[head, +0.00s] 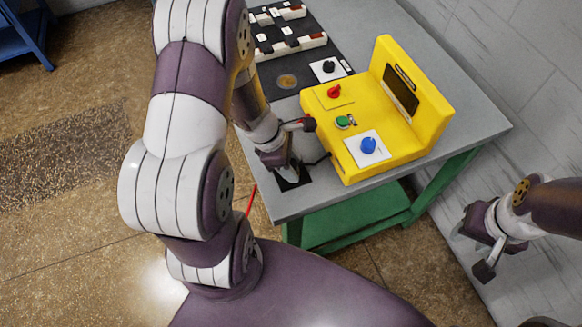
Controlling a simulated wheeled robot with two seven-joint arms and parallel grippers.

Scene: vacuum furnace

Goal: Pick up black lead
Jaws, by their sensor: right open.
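A thin black lead (318,160) shows as a short dark curve between my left gripper and the lower left side of the yellow instrument (350,105). Most of the lead is hidden by the gripper or too small to follow. My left gripper (299,150) is low over the table's near left corner, beside the instrument. Its jaws are partly hidden by its own wrist, and I cannot tell whether they hold the lead. My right gripper (477,250) is open and empty, off the table at the right, above the floor.
The instrument has red (334,91), green (343,122) and blue (368,145) controls. A dark board (287,80) with block rows lies behind on the grey table (466,104). A red lead (251,200) hangs by the table's left edge. A tiled wall (500,50) stands at right.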

